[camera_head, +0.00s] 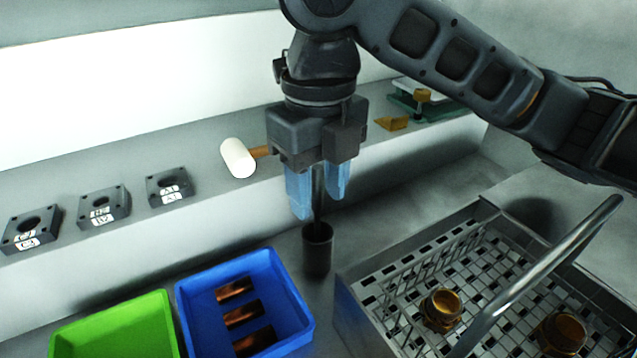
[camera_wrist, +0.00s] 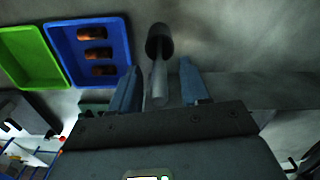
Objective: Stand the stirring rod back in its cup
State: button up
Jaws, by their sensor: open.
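The stirring rod (camera_head: 318,190) is a thin dark rod standing nearly upright, its lower end inside the mouth of the cup. The cup (camera_head: 317,258) is a small dark cylinder upright on the counter. My gripper (camera_head: 318,204) is above the cup, pointing down, with its blue fingers apart on either side of the rod's upper part. In the wrist view the rod (camera_wrist: 159,84) runs between the open fingers to the dark cup (camera_wrist: 159,45), with gaps visible on both sides. The rod's top is hidden by my gripper in the head view.
A blue bin (camera_head: 190,299) with copper-coloured cylinders and a green bin (camera_head: 120,325) stand left of the cup. A wire basket (camera_head: 362,290) with a raised handle and brass parts is at right. A mallet (camera_head: 238,158) and labelled blocks (camera_head: 103,206) lie on the ledge behind.

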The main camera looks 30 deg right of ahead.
jog(key=shift+r, duration=3.9)
